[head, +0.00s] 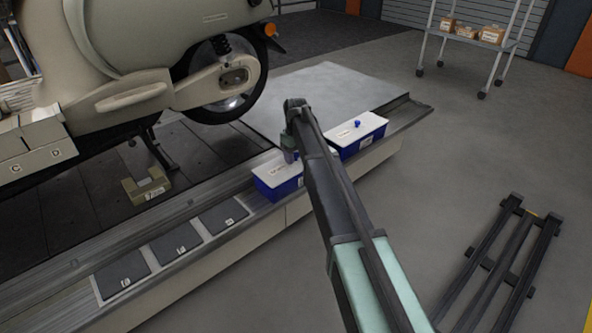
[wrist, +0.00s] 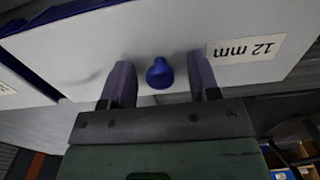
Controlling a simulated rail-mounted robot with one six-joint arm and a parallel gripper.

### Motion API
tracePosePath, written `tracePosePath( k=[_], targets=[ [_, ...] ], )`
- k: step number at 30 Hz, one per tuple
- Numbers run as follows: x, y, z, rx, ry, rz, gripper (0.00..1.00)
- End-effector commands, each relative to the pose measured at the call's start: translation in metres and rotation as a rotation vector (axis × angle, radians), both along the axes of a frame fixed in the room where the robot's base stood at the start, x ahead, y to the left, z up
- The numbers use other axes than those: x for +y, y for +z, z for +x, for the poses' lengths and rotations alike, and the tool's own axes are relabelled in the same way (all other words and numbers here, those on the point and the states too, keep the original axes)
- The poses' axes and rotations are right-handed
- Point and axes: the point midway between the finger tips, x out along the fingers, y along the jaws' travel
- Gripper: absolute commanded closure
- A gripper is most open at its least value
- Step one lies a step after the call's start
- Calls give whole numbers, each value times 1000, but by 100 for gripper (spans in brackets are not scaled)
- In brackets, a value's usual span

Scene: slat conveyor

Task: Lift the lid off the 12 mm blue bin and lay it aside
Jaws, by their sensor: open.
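The 12 mm blue bin (head: 283,188) stands on the bench ledge, with a white lid (head: 268,168) on it. In the wrist view the lid (wrist: 60,55) fills much of the picture, with its label "12 mm" (wrist: 246,47) upside down. A blue knob (wrist: 158,74) rises from the lid. My gripper (wrist: 160,70) is open, with one finger on each side of the knob and a gap showing on both sides. In the head view my arm hides part of the bin and its knob.
A second blue bin (head: 361,143) with a white lid and blue knob stands just right of it. Several dark labelled pads (head: 176,249) lie along the ledge to the left. A scooter (head: 150,70) stands behind. A bare pale plate (head: 325,92) lies behind the bins.

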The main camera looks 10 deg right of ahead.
Motion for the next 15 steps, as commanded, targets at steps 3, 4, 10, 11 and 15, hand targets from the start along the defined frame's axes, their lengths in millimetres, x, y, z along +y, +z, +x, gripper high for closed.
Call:
tracePosePath(
  k=[3,4,10,11,15],
  targets=[
    [0,1,0,0,0,0,44],
    [0,1,0,0,0,0,44],
    [0,2,0,0,0,0,70],
    [0,2,0,0,0,0,75],
    [0,2,0,0,0,0,96]
  ],
)
